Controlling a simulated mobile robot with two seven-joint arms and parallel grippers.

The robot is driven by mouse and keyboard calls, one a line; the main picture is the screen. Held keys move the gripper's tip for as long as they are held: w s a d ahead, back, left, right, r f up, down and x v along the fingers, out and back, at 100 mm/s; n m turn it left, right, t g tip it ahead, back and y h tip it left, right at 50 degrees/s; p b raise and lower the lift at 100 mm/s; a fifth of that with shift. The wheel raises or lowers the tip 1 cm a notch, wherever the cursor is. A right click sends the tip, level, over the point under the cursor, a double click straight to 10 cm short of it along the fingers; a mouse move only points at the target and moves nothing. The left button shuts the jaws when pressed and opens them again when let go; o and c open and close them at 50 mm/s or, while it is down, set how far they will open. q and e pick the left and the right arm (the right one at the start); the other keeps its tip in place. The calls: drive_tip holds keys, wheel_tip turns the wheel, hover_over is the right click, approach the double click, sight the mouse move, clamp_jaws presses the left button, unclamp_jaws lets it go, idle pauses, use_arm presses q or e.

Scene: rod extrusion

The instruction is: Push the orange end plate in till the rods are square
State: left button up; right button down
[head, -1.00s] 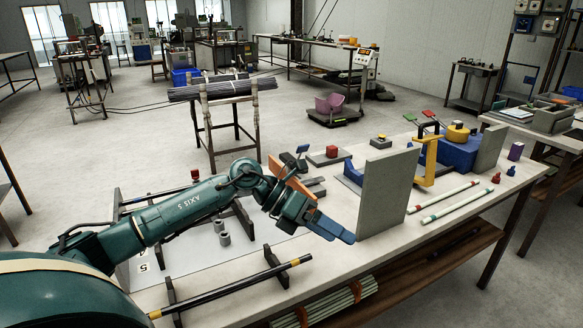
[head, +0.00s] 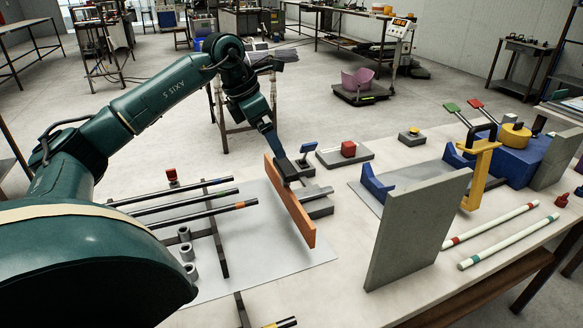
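The orange end plate (head: 290,203) stands upright as a long narrow board on a light grey sheet (head: 262,262). Black rods (head: 205,212) lie to its left, one with an orange band near its end, and a gap shows between their ends and the plate. Another rod end (head: 283,323) shows at the bottom edge. My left gripper (head: 278,153) points down at the plate's far upper end, beside a dark block (head: 287,170). Its fingers are seen edge-on, so I cannot tell their opening or contact with the plate. My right gripper is out of view.
A tall grey slab (head: 418,228) stands right of the plate, with a yellow clamp (head: 478,172) and blue block (head: 508,150) beyond. Pale rods (head: 508,235) lie at right. Grey cylinders (head: 187,250) stand near the rod supports.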

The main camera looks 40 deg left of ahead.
sight(283, 165)
use_arm(q)
drive_tip(key=x, duration=1.2)
drive_tip(key=shift+s+d, duration=0.1)
drive_tip(key=shift+c, duration=0.6)
drive_tip(key=c, duration=1.2)
